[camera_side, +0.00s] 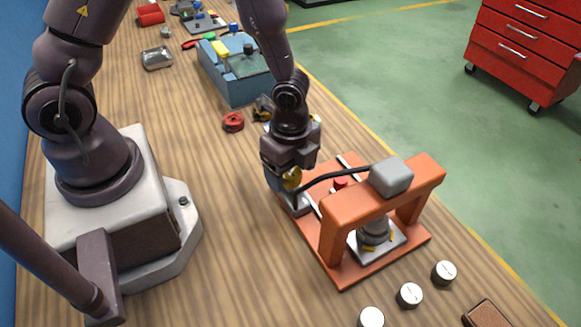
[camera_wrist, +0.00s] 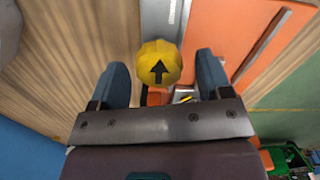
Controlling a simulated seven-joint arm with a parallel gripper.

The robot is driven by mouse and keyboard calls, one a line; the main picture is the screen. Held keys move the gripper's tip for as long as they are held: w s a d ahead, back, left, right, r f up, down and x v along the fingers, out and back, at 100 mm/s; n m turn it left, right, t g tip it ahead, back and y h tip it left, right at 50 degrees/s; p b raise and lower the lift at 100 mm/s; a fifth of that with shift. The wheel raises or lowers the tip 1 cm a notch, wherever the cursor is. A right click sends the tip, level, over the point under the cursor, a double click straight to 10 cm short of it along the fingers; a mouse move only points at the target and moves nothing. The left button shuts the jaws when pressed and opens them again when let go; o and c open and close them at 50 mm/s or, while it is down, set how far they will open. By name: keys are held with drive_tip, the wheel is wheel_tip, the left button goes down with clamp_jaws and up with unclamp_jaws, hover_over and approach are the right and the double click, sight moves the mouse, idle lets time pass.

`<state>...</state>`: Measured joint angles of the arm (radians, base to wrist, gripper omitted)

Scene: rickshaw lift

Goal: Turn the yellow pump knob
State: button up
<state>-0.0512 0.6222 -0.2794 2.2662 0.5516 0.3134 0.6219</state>
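The yellow pump knob (camera_wrist: 158,64) is round and faceted, with a black arrow on its face pointing up in the wrist view. It also shows in the side view (camera_side: 291,178), partly covered by my gripper, at the near left end of the orange press. My gripper (camera_wrist: 162,72) is open, with its two blue fingers on either side of the knob. A gap shows on each side in the wrist view, wider on the right. In the side view my gripper (camera_side: 284,193) points down at the knob. Whether the fingertips reach past the knob's face is unclear.
The orange press (camera_side: 345,225) carries a grey block (camera_side: 391,176) and a black hose close beside my gripper. Several silver weights (camera_side: 410,295) stand in front. A red ring (camera_side: 233,122) and a blue box (camera_side: 240,92) lie farther back.

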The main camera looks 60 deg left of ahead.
sight(290, 172)
wheel_tip(290, 172, up, 13)
idle(0.7)
drive_tip(key=s+a+r+n+t, duration=0.2)
drive_tip(key=s+a+r+n, duration=0.1)
drive_tip(key=s+r+n, duration=0.2)
drive_tip(key=s+a+r+n+t, duration=0.3)
drive_tip(key=s+r+n, duration=0.1)
drive_tip(key=r+n, duration=0.6)
drive_tip(key=shift+s+t, duration=0.3)
drive_tip(key=shift+s, duration=0.1)
drive_tip(key=shift+a+r, duration=0.1)
idle(2.1)
